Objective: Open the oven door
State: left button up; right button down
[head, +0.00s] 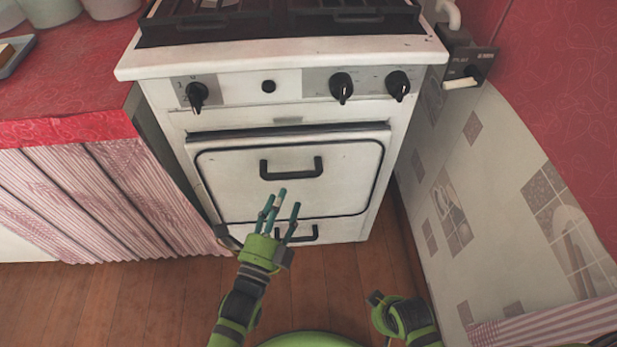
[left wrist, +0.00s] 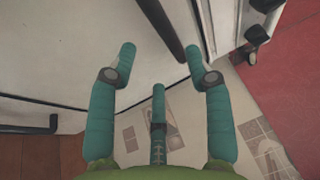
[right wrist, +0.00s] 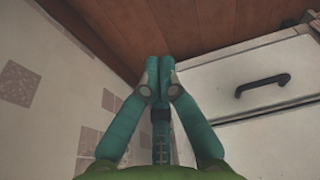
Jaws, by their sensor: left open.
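The white oven door (head: 235,180) is closed, flush with the stove front. Its dark bar handle (head: 291,168) runs across the upper part of the door. My left gripper (head: 280,202) is open and empty in front of the door, just below the handle in the head view. In the left wrist view, the dark handle (left wrist: 160,25) lies beyond and between the spread teal fingers (left wrist: 160,55); no contact shows. My right gripper (right wrist: 158,68) has its fingertips together with nothing between them, low by the tiled wall.
A lower drawer with a dark handle (head: 297,234) is under the door. Knobs (head: 342,88) line the panel above. A red counter with a striped curtain (head: 95,195) stands left; a tiled wall (head: 460,190) is close on the right. Wooden floor (head: 130,295) is clear in front.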

aim_at(292, 176)
pick_arm(q)
jog(key=shift+r+b+x, duration=0.15)
jog(key=shift+x, duration=1)
jog(key=shift+r+b+x, duration=0.15)
jog(key=shift+x, duration=1.05)
jog(key=shift+r+b+x, duration=0.15)
jog(key=shift+r+x, duration=0.05)
jog(key=shift+x, duration=0.95)
grip_shut()
pick_arm(e)
jog(key=r, duration=0.3)
jog(key=shift+w, duration=0.3)
